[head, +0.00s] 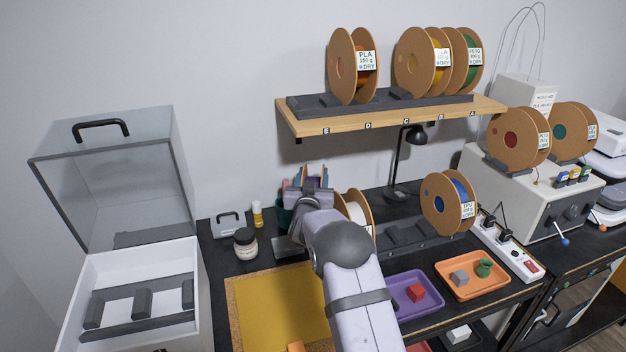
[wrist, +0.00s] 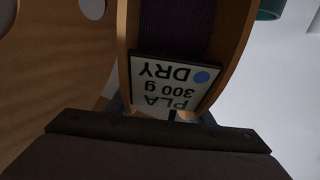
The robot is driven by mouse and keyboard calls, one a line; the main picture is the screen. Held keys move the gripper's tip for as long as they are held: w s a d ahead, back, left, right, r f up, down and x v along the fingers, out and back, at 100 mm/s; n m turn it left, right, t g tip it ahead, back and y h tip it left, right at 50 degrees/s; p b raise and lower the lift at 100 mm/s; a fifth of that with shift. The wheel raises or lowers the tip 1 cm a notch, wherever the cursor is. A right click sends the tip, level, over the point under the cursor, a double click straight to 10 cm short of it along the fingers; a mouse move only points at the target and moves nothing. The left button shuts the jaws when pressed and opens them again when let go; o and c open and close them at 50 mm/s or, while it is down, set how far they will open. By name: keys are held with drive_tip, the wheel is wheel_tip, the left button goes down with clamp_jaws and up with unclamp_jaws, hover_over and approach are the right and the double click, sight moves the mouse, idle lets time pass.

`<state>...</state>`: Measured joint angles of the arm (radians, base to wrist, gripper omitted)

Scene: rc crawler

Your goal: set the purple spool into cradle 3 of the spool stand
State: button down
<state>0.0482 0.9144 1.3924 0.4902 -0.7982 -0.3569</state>
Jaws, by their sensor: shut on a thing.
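The purple spool (wrist: 190,28) fills the middle of the wrist view, with dark purple winding between brown flanges and an upside-down label reading PLA 300 g DRY. My gripper (wrist: 160,114) is shut on the spool at its label edge. In the head view my gripper (head: 308,190) is over the back of the bench, and it and my arm hide most of the spool. The spool stand (head: 405,238) is a dark rack on the bench to the right. A blue spool (head: 447,204) sits at its right part, and empty cradles show left of it. Cradle numbers are not readable.
A pale-wound spool (head: 356,211) stands just right of my gripper. A black lamp (head: 405,150) stands behind the stand. A shelf (head: 390,116) with several spools hangs above. Purple (head: 412,300) and orange (head: 470,283) trays lie in front. An open clear-lidded box (head: 130,250) is at left.

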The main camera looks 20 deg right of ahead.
wheel_tip(320, 180, up, 2)
drive_tip(key=shift+s+a, duration=0.1)
drive_tip(key=shift+s, duration=0.05)
drive_tip(key=b+v, duration=0.5)
drive_tip(key=v, duration=2.4)
drive_tip(key=shift+f, duration=0.35)
drive_tip(key=shift+s+a+b, duration=0.1)
drive_tip(key=shift+s+b, duration=0.1)
drive_tip(key=shift+b, duration=0.75)
drive_tip(key=b+v, duration=0.2)
drive_tip(key=b, duration=0.4)
drive_tip(key=shift+r, duration=0.15)
drive_tip(key=shift+s, duration=0.1)
drive_tip(key=shift+r, duration=0.15)
